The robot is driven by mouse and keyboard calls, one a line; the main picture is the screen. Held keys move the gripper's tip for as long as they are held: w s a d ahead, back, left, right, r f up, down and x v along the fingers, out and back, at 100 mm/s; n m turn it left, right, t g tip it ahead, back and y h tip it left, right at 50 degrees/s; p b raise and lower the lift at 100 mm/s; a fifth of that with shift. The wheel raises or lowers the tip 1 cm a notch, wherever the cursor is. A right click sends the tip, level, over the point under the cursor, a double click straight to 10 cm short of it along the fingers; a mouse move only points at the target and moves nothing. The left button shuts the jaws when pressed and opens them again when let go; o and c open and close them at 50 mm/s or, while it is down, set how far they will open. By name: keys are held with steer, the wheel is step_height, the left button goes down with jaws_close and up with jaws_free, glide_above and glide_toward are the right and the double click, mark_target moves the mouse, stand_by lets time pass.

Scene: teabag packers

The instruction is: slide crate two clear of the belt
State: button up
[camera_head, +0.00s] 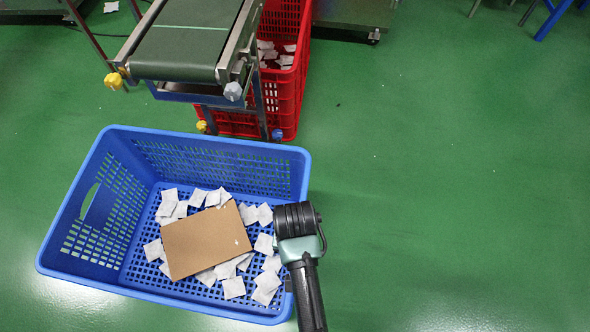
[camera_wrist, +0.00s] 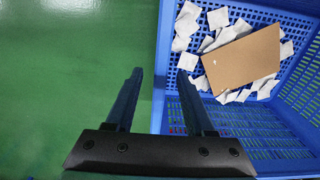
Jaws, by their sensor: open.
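A blue crate (camera_head: 75,225) stands on the floor in front of the belt (camera_head: 190,38), a little apart from its frame. It holds several white teabags and a brown cardboard sheet (camera_head: 205,241). A red crate (camera_head: 291,85) with teabags stands under the belt's right side, partly hidden by it. I see no number on either crate. My gripper (camera_wrist: 158,74) is open. In the wrist view one finger is outside the blue crate's side wall and the other inside, with the rim between them. I cannot tell whether they touch it. In the head view my arm hides the fingers.
The belt frame's legs with yellow and grey knobs (camera_head: 114,80) stand just behind the blue crate. The green floor (camera_head: 450,190) to the right is wide and clear. Another stand (camera_head: 350,15) is at the back, and blue legs (camera_head: 552,20) show at the top right.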

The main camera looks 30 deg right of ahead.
step_height(320, 180, down, 8)
steer(key=b, duration=0.4)
jaws_close()
stand_by(1.3)
